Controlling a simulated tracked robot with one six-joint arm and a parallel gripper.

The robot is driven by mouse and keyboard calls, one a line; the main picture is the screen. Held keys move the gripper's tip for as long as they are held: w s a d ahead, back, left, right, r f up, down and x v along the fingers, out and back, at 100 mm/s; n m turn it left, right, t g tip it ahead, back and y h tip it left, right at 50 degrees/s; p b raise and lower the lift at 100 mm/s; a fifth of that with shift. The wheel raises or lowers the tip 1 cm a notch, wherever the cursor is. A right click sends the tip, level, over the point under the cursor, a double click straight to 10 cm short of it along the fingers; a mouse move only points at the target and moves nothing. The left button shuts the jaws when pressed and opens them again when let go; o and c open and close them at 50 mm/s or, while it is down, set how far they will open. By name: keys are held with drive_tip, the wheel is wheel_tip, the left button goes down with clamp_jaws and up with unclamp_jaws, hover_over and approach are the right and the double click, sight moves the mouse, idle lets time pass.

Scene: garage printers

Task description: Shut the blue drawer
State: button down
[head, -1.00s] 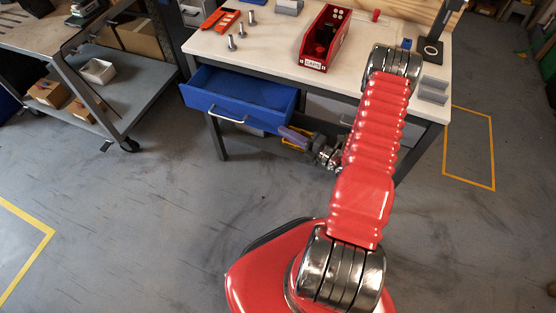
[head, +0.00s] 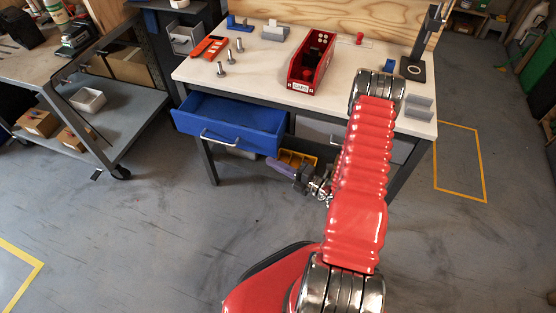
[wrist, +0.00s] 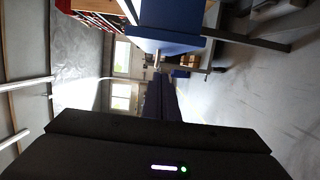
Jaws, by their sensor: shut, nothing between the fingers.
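The blue drawer (head: 240,125) is pulled out of the left side of the workbench in the head view. Its front panel carries a pale bar handle (head: 219,138), and the inside that shows is empty. My gripper (head: 274,166) is shut and empty, low by the drawer's right front corner. In the head view I cannot tell whether it touches the drawer. In the wrist view the blue drawer (wrist: 175,14) shows at the top, and the shut fingers of my gripper (wrist: 160,88) point toward the room, apart from the drawer in the picture.
The workbench (head: 262,78) holds a red bin (head: 312,62), several bolts and a black stand (head: 413,68). A yellow bin (head: 297,160) sits beneath it, behind my gripper. A grey cart (head: 140,125) stands at the left. The floor in front of the drawer is clear.

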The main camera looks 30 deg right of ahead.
drive_tip(key=v, duration=1)
drive_tip(key=shift+w, duration=0.15)
drive_tip(key=s+a+r+n+g+y, duration=0.3)
drive_tip(key=a+r+n+g, duration=1.35)
drive_tip(key=n, duration=0.85)
drive_tip(key=s+a+r+n+t+h, duration=0.1)
drive_tip(key=s+r+n+t+h, duration=0.2)
drive_tip(key=r+n, duration=0.7)
drive_tip(key=s+a+r+n+t+h, duration=0.2)
drive_tip(key=r+n+h, duration=0.6)
drive_tip(key=n, duration=0.5)
wheel_tip(320, 180, up, 3)
drive_tip(key=s+t, duration=0.1)
drive_tip(key=s, duration=0.1)
drive_tip(key=shift+s+f+n, duration=0.15)
drive_tip(key=shift+s+n, duration=0.15)
drive_tip(key=shift+s, duration=0.1)
drive_tip(key=shift+a, duration=0.15)
